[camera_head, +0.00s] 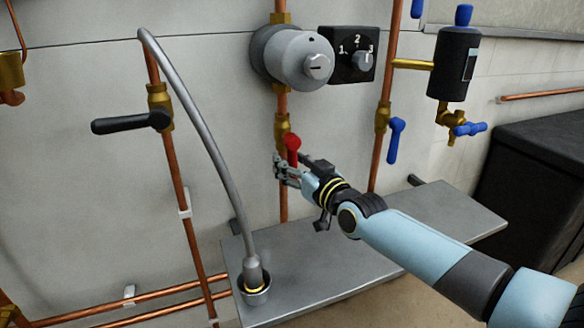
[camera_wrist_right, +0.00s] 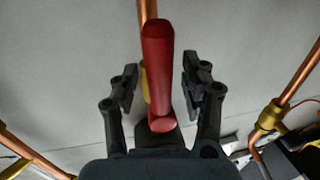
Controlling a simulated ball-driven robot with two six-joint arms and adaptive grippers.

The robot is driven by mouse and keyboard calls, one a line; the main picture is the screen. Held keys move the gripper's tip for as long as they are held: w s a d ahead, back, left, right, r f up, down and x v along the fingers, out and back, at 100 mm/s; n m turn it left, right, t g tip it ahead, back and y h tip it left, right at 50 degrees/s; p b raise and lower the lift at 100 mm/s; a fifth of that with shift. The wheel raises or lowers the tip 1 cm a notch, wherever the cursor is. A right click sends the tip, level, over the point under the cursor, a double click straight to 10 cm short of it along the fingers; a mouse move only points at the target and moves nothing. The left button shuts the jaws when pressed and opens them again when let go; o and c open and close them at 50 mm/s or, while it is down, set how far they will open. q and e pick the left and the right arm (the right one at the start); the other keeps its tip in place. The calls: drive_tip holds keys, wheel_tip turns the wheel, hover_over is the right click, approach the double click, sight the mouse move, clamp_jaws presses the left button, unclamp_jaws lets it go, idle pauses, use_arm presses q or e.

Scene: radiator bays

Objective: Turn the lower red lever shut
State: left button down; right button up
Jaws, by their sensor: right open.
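The red lever (camera_head: 292,148) sits on a brass valve (camera_head: 281,125) on the middle copper pipe, below the round grey unit. In the head view its handle hangs downward, roughly along the pipe. My right gripper (camera_head: 277,168) is at the lever, its fingers near the handle's lower part. In the right wrist view the red lever (camera_wrist_right: 158,75) stands between the two open fingers of my right gripper (camera_wrist_right: 160,85), with a gap on each side. The lever covers most of the valve there. My left gripper is not in view.
A black lever (camera_head: 130,122) points left on the left pipe. A blue lever (camera_head: 395,140) hangs on the right pipe. A grey hose (camera_head: 200,115) arches down to the grey shelf (camera_head: 320,265). A black box (camera_head: 535,165) stands at right.

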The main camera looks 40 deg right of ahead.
clamp_jaws()
drive_tip(key=shift+w+f, duration=0.1)
drive_tip(key=shift+f, duration=0.1)
idle(0.6)
